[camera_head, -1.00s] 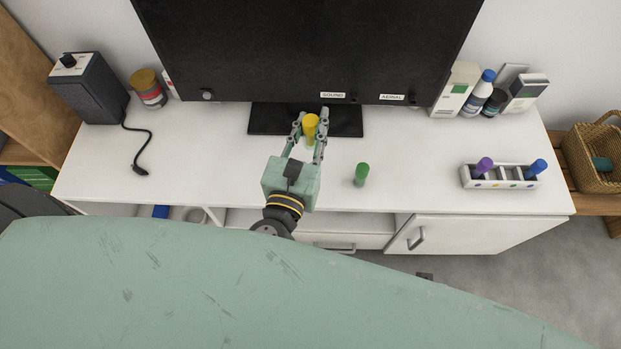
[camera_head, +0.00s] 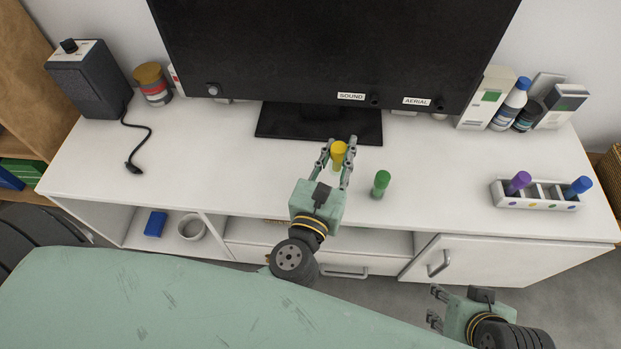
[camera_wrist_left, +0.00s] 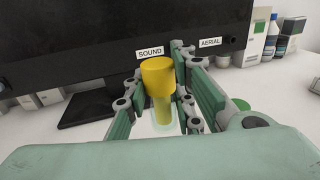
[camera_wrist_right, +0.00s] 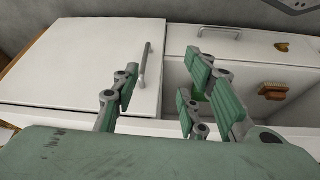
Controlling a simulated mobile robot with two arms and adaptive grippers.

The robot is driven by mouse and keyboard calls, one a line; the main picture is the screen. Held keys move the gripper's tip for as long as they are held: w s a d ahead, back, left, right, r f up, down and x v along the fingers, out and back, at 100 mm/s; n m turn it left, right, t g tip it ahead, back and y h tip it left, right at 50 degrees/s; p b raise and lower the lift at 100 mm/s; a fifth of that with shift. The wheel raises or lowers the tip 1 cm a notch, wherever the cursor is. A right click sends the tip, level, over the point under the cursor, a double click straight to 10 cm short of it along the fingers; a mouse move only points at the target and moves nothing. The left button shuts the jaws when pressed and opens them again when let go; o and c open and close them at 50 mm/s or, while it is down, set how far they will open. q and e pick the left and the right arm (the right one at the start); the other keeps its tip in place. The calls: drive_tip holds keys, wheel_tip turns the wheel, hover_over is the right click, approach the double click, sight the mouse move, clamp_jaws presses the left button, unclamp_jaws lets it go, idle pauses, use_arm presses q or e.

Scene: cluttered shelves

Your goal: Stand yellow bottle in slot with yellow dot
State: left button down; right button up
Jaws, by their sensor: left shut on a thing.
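My left gripper (camera_head: 342,160) is shut on the yellow bottle (camera_head: 338,153), which stands upright between its fingers. It also shows in the left wrist view (camera_wrist_left: 157,78), its wide top above the fingers. I cannot tell whether its base touches the tabletop. The white slotted rack (camera_head: 535,204) is far to the right on the same top, with small coloured dots on its front. A purple bottle (camera_head: 518,182) stands at its left end and a blue bottle (camera_head: 578,186) at its right; the middle slots look empty. My right gripper (camera_head: 434,304) is open and empty before the cabinet.
A green bottle (camera_head: 380,184) stands just right of my left gripper. The black screen (camera_head: 320,50) and its base (camera_head: 290,122) are behind. Boxes and bottles, including a white one (camera_head: 511,103), stand behind the rack. The top between green bottle and rack is clear.

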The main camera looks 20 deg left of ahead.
use_arm(q)
drive_tip(key=a+f+b, duration=0.1)
drive_tip(key=s+a+f+b, duration=0.1)
drive_tip(key=a, duration=0.1)
drive_tip(key=s+a+f+b, duration=0.1)
drive_tip(key=a, duration=0.1)
drive_tip(key=shift+s+a+f, duration=0.2)
drive_tip(key=shift+a+f, duration=0.05)
drive_tip(key=shift+f, duration=0.15)
use_arm(e)
drive_tip(key=w+a+r+t+y, duration=0.1)
drive_tip(key=w+a+r+t, duration=0.1)
drive_tip(key=w+r+t, duration=0.4)
drive_tip(key=w+a+r+t+y, duration=0.1)
drive_tip(key=w+a+r+t, duration=0.2)
drive_tip(key=w, duration=0.4)
use_arm(q)
drive_tip(key=shift+f+b, duration=0.6)
drive_tip(key=shift+f, duration=0.35)
drive_tip(key=shift+f+b, duration=0.6)
drive_tip(key=shift+f, duration=0.25)
use_arm(e)
wheel_tip(320, 180, up, 13)
drive_tip(key=w+a+t+y, duration=0.2)
drive_tip(key=t, duration=0.4)
drive_tip(key=shift+w+f+n, duration=0.15)
drive_tip(key=shift+w+n, duration=0.05)
drive_tip(key=shift+n, duration=0.2)
